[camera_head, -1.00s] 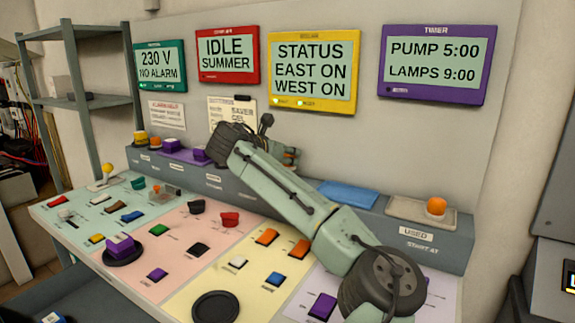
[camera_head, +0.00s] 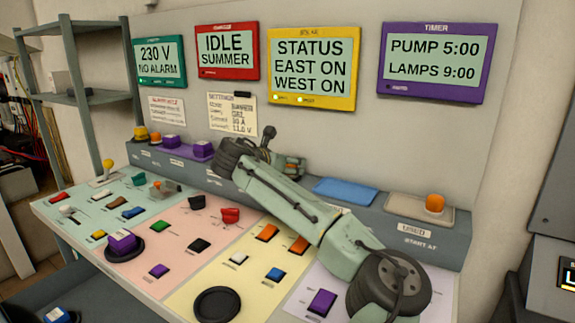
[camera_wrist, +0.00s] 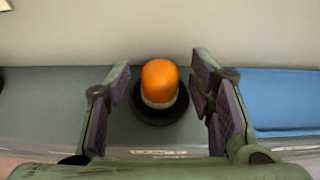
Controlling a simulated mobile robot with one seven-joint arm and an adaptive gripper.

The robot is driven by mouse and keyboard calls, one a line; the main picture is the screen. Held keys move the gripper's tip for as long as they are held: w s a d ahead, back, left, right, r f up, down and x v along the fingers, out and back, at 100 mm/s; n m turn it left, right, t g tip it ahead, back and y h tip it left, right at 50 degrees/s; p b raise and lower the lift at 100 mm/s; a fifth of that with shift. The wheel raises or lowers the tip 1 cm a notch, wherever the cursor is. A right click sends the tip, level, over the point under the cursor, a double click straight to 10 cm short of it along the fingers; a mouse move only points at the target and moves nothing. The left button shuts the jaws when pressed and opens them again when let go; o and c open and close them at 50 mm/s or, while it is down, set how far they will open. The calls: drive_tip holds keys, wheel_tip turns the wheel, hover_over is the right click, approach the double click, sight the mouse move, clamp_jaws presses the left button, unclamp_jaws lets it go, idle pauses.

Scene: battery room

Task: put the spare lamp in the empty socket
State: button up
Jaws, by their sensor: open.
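An orange-capped lamp (camera_wrist: 160,78) with a pale collar stands upright in a dark round holder (camera_wrist: 160,112) on the grey ledge in the wrist view. My gripper (camera_wrist: 163,82) is open, with one finger on each side of the lamp and visible gaps to it. An empty black round socket (camera_head: 217,306) lies on the yellow panel section at the front. Another orange lamp (camera_head: 435,203) stands in a beige tray (camera_head: 405,205) above a "USED" label.
A blue mat (camera_head: 345,191) lies right of my gripper on the ledge; it also shows in the wrist view (camera_wrist: 285,100). A purple lamp (camera_head: 122,242) sits on the panel among several switches. The wall rises behind.

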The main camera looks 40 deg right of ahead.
drive_tip(key=b+v, duration=0.3)
drive_tip(key=v, duration=0.9)
drive_tip(key=shift+r, duration=0.1)
idle(0.4)
